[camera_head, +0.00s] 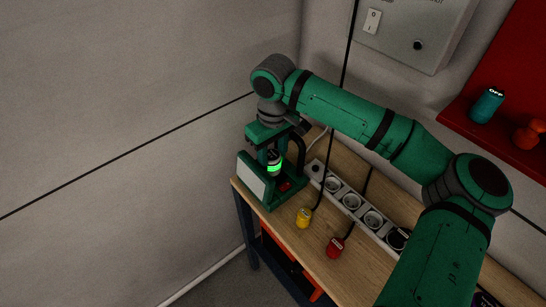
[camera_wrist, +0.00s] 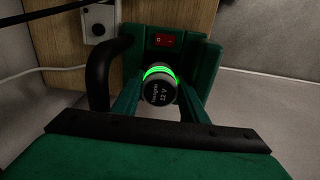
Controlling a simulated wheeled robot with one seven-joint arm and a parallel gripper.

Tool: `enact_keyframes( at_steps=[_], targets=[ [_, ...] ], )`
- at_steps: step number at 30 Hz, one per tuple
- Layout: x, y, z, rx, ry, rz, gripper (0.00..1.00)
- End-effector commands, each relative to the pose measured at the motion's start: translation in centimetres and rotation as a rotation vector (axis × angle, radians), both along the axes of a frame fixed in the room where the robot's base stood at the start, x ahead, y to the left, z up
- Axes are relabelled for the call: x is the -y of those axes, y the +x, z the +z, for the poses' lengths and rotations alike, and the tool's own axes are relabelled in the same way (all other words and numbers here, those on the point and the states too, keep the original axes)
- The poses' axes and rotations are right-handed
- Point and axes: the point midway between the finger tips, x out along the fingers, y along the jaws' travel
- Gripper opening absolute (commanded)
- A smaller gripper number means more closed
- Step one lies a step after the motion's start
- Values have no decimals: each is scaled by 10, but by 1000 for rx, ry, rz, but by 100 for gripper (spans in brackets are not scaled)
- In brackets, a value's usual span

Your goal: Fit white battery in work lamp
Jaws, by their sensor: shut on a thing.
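The work lamp (camera_head: 252,180) is a green housing with a pale panel, standing at the far left end of the wooden bench. Its black handle (camera_wrist: 103,72) and red switch (camera_wrist: 165,40) show in the wrist view. The battery (camera_wrist: 160,90) is a short cylinder with a dark end face reading "12 V", a pale rim and a glowing green ring. The battery also shows in the head view (camera_head: 274,168), upright within the lamp's frame. My gripper (camera_wrist: 160,95) is shut on it, one finger each side. The battery's lower end is hidden, so I cannot tell its seating depth.
A power strip (camera_head: 352,200) runs along the bench behind a yellow plug (camera_head: 304,217) and a red plug (camera_head: 335,247). Black cables hang near my arm. A red shelf (camera_head: 510,140) holds a teal item (camera_head: 487,106). A grey box (camera_head: 415,30) is on the wall.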

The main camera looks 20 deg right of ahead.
Motion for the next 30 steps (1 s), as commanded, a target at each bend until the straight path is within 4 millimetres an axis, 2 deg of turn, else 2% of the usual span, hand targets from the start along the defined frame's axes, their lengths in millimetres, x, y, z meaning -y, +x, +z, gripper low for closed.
enact_keyframes(
  at_steps=[1, 5, 30],
  targets=[
    [-3, -7, -13, -29, 1, 10, 6],
    [-3, -7, -12, -30, 0, 10, 6],
    [0, -5, 6, -23, -4, 2, 6]
  ],
)
